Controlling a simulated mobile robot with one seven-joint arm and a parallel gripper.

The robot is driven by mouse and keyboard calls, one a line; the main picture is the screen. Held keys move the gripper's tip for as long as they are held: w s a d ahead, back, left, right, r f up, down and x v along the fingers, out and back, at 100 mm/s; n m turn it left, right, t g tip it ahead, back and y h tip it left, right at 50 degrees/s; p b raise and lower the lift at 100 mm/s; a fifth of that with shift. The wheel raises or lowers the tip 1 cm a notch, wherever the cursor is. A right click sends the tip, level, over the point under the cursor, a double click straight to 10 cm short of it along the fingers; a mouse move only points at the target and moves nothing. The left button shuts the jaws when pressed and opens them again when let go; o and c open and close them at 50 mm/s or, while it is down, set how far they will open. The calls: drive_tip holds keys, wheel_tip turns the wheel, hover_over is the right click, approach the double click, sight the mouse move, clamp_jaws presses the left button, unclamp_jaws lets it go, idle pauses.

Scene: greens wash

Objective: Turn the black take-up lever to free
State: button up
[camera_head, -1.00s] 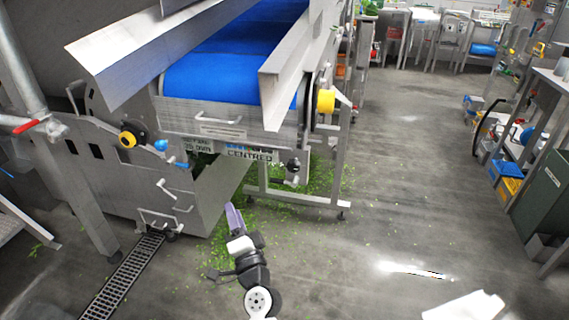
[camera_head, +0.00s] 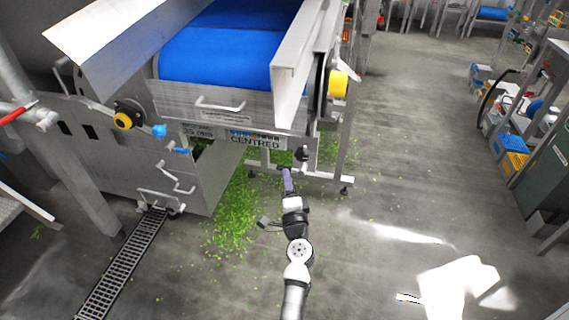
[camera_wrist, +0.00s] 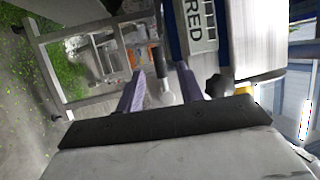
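A black knob-like part, which I take for the black take-up lever (camera_head: 302,154), sits at the lower right of the conveyor frame, just right of the CENTRED sign (camera_head: 255,142). It also shows as a dark lobed knob in the wrist view (camera_wrist: 218,86), right of my fingers. My gripper (camera_head: 287,174) has purple fingers and points up toward the frame, just below and left of the black part. In the wrist view my gripper (camera_wrist: 160,72) is open, its two fingers apart. A pale grey rod (camera_wrist: 163,92) shows between them; contact cannot be told. The lever's setting is unclear.
The blue belt (camera_head: 225,55) runs above, with a slanted metal guard (camera_head: 297,70) and a yellow roller end (camera_head: 338,84) at right. Green leaf scraps (camera_head: 236,205) litter the floor. A drain grate (camera_head: 122,265) lies at left.

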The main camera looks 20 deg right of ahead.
drive_tip(key=shift+p+x, duration=0.45)
drive_tip(key=shift+x, duration=2.25)
clamp_jaws()
